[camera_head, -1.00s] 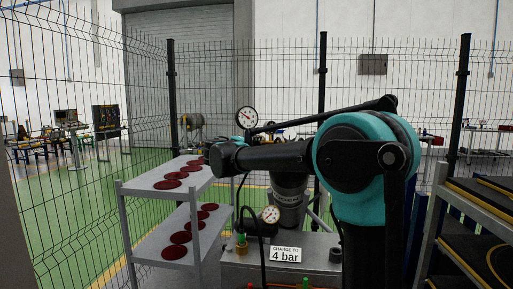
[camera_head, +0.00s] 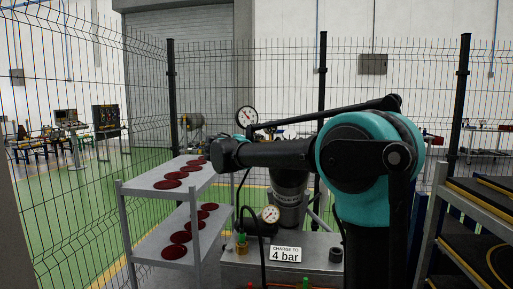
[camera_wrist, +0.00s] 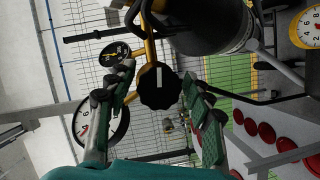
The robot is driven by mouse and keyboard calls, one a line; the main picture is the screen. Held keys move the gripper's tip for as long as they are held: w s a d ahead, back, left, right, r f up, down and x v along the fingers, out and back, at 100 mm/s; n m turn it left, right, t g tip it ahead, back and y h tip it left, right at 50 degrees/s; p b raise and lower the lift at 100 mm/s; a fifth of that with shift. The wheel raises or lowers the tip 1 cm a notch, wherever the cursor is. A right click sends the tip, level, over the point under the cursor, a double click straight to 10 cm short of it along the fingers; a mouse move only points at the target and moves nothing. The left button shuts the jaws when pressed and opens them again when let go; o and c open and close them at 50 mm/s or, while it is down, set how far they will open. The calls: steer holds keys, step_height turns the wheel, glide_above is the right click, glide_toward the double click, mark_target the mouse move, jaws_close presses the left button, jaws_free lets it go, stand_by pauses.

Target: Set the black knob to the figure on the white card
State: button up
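The black knob (camera_wrist: 159,86) is in the middle of the wrist view, on a yellow-brass fitting, with a white line on its face running up and down in that picture. My gripper (camera_wrist: 160,84) is open, with one finger on each side of the knob. Gaps show beside the knob; whether the fingers reach its depth I cannot tell. The white card (camera_head: 285,254) reads "CHARGE TO 4 bar" in the head view, on the front of a grey bench. In the head view my arm hides the knob and most of the gripper.
A dial gauge (camera_head: 246,117) stands above my arm's end, and another (camera_head: 270,214) is above the card. A dark cylinder (camera_head: 289,197) stands behind the bench. A shelf rack (camera_head: 120,207) with dark red discs is at left. Another rack (camera_head: 440,215) is at right. Mesh fencing surrounds this.

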steer(key=shift+o, duration=0.2)
steer(key=v, duration=1.2)
steer(key=s+d+f+m+g+y, duration=0.15)
steer(key=s+d+f+g, duration=0.3)
steer(key=d+f, duration=0.75)
steer(key=s+d+f+m+g+y, duration=0.1)
steer(key=s+d+f+m+g, duration=0.15)
steer(key=s+d+f, duration=0.9)
steer(key=s+f+m+g+y, duration=0.1)
steer(key=s+f+y, duration=0.1)
steer(key=s+f, duration=0.2)
steer(key=s+a+f+m+g+y, duration=0.1)
steer(key=s+f, duration=0.3)
steer(key=f, duration=0.7)
steer(key=s+f+m+y, duration=0.1)
steer(key=s+f+y, duration=0.2)
steer(key=s+f, duration=0.2)
step_height(320, 180, down, 2)
steer(key=shift+a+f+m+g, duration=0.2)
steer(key=shift+a+m+g, duration=0.1)
steer(key=shift+m+g, duration=0.1)
steer(key=shift+s, duration=0.1)
